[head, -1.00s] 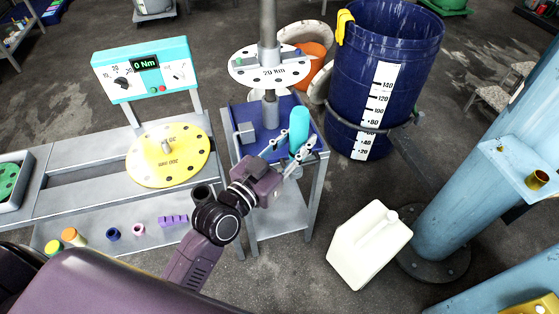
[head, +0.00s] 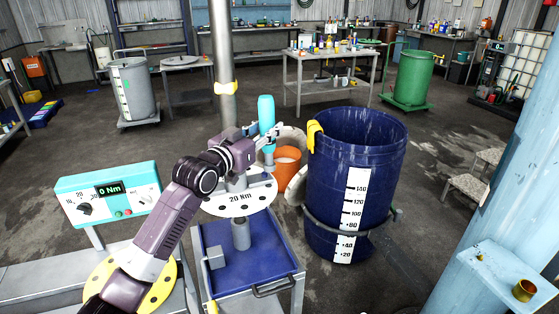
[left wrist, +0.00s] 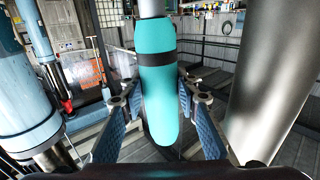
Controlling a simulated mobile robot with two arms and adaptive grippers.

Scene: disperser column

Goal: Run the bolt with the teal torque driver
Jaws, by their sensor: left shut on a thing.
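My left gripper (head: 262,134) is shut on the teal torque driver (head: 266,112) and holds it upright, raised by the grey column (head: 228,95). In the left wrist view the driver (left wrist: 157,85) stands between the two blue finger pads, its lower end rounded. I cannot make out the bolt. My right gripper is not in view.
The torque tester (head: 108,194) reads 0 Nm at the left. A cart with a blue tray (head: 262,262) stands below the disc. A large blue drum (head: 330,185) stands to the right, an orange bucket (head: 283,174) behind. A blue bracket (head: 490,283) holds a brass-coloured piece (head: 524,290).

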